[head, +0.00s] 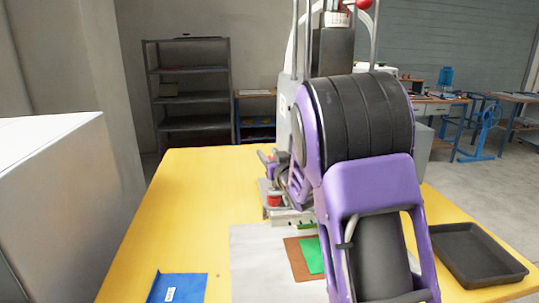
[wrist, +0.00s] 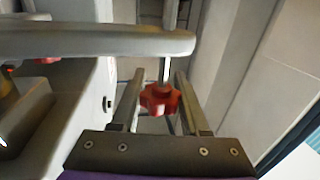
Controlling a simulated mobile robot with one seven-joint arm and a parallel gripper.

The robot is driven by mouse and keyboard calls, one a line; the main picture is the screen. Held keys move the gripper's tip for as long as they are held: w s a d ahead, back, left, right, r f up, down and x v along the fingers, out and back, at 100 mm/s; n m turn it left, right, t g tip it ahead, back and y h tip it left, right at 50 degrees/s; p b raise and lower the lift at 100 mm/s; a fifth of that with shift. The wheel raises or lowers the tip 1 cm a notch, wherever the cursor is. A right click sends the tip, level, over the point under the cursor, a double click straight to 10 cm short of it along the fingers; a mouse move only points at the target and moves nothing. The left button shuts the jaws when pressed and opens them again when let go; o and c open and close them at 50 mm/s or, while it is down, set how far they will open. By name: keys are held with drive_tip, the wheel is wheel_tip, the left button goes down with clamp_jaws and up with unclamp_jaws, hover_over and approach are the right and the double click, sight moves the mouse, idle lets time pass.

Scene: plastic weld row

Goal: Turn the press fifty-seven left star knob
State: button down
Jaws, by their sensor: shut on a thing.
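A red star knob (wrist: 160,97) hangs on a thin metal stem under a grey arm (wrist: 110,42) of the press in the wrist view. My gripper (wrist: 160,104) has one finger on each side of the knob and is shut on it. In the head view the press (head: 333,50) stands at the far side of the yellow table, largely hidden behind my arm. My arm also hides most of my gripper there. A small red part (head: 274,199) shows low on the press, left of my arm; I cannot tell whether it is the same knob. No press number is readable.
The yellow table (head: 185,200) holds a blue folder (head: 177,287), a white sheet (head: 255,265) with brown and green pieces, and a black tray (head: 475,254) at right. A pale block (head: 60,190) stands at left. Shelves (head: 188,95) stand behind. The table's left side is mostly clear.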

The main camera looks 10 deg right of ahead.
drive_tip(key=shift+c, duration=2.1)
unclamp_jaws()
drive_tip(key=s+d, duration=0.3)
drive_tip(key=s, duration=1.4)
drive_tip(key=shift+d, duration=0.2)
drive_tip(key=shift+a, duration=0.1)
